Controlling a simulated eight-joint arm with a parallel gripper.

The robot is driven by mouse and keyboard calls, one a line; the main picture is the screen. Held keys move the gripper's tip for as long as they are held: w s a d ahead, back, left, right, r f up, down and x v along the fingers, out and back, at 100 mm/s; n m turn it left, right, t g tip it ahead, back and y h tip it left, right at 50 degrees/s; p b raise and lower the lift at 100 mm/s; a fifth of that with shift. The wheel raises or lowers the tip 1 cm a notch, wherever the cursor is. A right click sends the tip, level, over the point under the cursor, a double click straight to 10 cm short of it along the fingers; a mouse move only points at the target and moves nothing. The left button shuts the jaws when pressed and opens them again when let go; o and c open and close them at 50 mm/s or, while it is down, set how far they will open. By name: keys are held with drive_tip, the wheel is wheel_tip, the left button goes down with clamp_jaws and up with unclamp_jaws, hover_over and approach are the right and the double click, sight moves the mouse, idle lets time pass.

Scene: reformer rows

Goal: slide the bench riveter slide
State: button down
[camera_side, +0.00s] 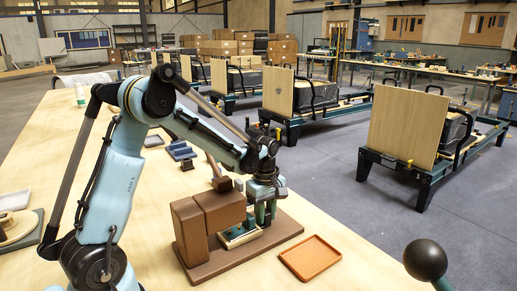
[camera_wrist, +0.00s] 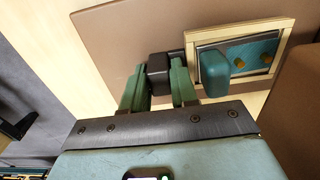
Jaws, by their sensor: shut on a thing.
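The bench riveter (camera_side: 208,222) is a brown blocky machine on a brown base plate, standing on the wooden bench in the side view. Its slide (camera_side: 240,237) has a cream frame with a teal part and lies low at the right of the brown body. In the wrist view the slide (camera_wrist: 289,49) shows as a cream frame around a grey-blue panel with yellow spots, a teal block at its near edge. My gripper (camera_wrist: 158,84) has its green fingers on either side of a black block (camera_wrist: 158,66) beside the frame, shut on it. In the side view my gripper (camera_side: 264,212) is low over the plate, partly hiding the block.
An orange-brown tray (camera_side: 310,258) lies right of the base plate. A blue fixture (camera_side: 181,150) stands behind my arm, and a round dark knob (camera_side: 426,260) rises at the front right. Reformers stand on the floor beyond the bench edge.

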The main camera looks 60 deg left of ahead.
drive_tip(key=c, duration=1.2)
unclamp_jaws()
drive_tip(key=shift+c, duration=0.2)
wheel_tip(320, 180, up, 12)
drive_tip(key=shift+r, duration=0.1)
drive_tip(key=s+d+f+m+t, duration=0.1)
drive_tip(key=s+d+m+t, duration=0.6)
drive_tip(key=m, duration=1.1)
drive_tip(key=s+d, duration=0.4)
drive_tip(key=d, duration=0.1)
